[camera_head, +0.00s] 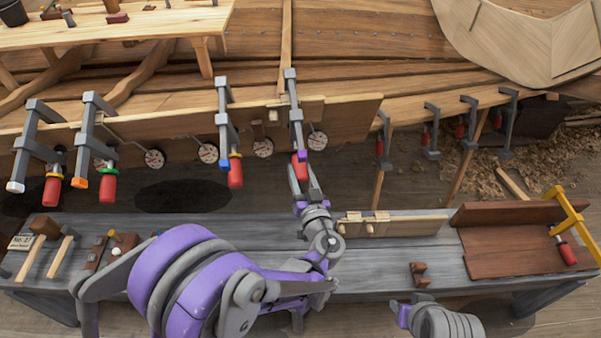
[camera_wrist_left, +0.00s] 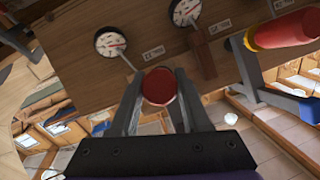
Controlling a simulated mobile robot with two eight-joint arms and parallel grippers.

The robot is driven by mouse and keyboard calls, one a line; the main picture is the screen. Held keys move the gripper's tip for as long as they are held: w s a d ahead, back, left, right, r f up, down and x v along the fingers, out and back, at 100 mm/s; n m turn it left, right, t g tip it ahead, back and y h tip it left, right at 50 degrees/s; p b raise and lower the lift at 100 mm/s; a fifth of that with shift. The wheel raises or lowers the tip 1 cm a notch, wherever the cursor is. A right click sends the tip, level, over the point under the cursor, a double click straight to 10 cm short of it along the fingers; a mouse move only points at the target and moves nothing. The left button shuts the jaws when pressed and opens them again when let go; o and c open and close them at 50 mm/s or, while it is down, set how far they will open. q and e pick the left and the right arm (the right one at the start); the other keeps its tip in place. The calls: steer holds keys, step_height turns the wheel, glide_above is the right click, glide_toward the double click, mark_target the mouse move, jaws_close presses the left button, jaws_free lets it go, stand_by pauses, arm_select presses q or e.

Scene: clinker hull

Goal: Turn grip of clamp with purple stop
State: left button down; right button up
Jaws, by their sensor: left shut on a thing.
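The clamp with the purple stop (camera_head: 296,115) hangs upright on the plank edge, the rightmost of the row on the near hull plank. Its red grip (camera_head: 299,166) points down, just below the purple stop (camera_head: 303,154). My left gripper (camera_head: 300,177) reaches up from below and is shut on this grip. In the left wrist view the round red end of the grip (camera_wrist_left: 159,86) sits between the two grey fingers. My right gripper (camera_head: 398,309) shows only in part at the bottom, and its fingers cannot be made out.
Clamps with blue (camera_head: 224,120), orange (camera_head: 88,130) and white (camera_head: 30,140) stops hang to the left. Round dial gauges (camera_head: 263,148) hang along the plank. The grey bench (camera_head: 385,262) below carries mallets, wood pieces and a yellow clamp (camera_head: 570,225) at right.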

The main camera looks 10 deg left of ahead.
arm_select(q)
steer(key=m+y+b, duration=0.1)
steer(key=m+y, duration=0.1)
steer(key=shift+f+m+b, duration=0.1)
steer(key=shift+m+b, duration=0.2)
steer(key=shift+b, duration=0.1)
steer(key=shift+m+g+y+b, duration=0.3)
steer(key=shift+m+y+b, duration=0.5)
steer(key=shift+m+y, duration=0.25)
steer(key=m+y+b, duration=0.1)
steer(key=m, duration=0.2)
steer(key=shift+f+y+b, duration=0.1)
steer(key=shift+y+b, duration=0.25)
steer(key=shift+b, duration=0.05)
steer(key=shift+m+y+b, duration=0.4)
steer(key=shift+m+b, duration=0.1)
steer(key=shift+m, duration=0.65)
steer(key=shift+c, duration=1.9)
jaws_free()
